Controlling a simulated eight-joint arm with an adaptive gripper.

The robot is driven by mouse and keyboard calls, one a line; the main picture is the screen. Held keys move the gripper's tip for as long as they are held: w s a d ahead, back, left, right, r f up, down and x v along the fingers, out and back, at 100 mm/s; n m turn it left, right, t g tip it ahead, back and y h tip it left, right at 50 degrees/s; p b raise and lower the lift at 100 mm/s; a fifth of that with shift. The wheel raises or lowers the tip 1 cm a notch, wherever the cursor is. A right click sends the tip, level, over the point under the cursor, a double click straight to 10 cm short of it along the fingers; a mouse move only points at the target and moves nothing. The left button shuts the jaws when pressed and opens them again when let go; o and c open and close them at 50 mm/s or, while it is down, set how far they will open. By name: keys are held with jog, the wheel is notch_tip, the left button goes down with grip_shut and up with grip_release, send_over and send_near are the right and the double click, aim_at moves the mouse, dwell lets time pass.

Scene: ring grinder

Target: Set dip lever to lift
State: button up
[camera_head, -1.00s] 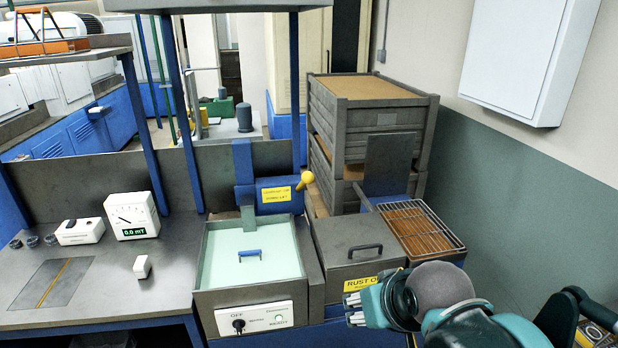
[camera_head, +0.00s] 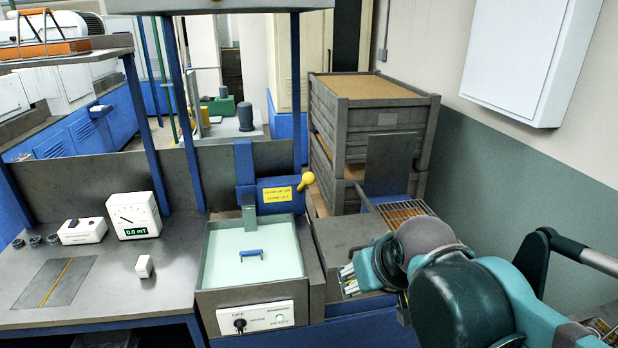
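The dip lever (camera_head: 307,179) is a yellow knob on a short arm at the right side of a blue housing. The housing has a yellow label (camera_head: 277,194), whose small print I cannot read surely. The knob sits at the label's upper right, tilted up and to the right. Below the housing is a tank (camera_head: 225,285) of pale green liquid with a blue handle (camera_head: 250,254) in it. My gripper (camera_head: 347,280) is at the lower right of the lever, in front of the grey lidded box, well apart from the knob. Its fingers are small and partly turned away, so their opening is unclear.
A grey box (camera_head: 340,240) stands right of the tank, partly behind my gripper. A wire rack (camera_head: 405,212) lies beyond it. Stacked grey crates (camera_head: 385,130) stand behind. A blue post (camera_head: 297,90) rises beside the lever. A meter (camera_head: 133,215) sits on the left bench.

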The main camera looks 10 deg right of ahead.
jog(key=w+r+n+p, duration=0.2)
jog(key=w+r, duration=0.5)
jog(key=w, duration=0.4)
jog(key=n+g+p, duration=0.2)
jog(key=n+p, duration=0.2)
jog(key=p, duration=0.3)
send_over(310, 174)
jog(key=s, duration=0.3)
jog(key=shift+w, duration=0.25)
jog(key=shift+f, duration=0.15)
jog(key=shift+x, duration=3.8)
jog(key=shift+a, duration=0.15)
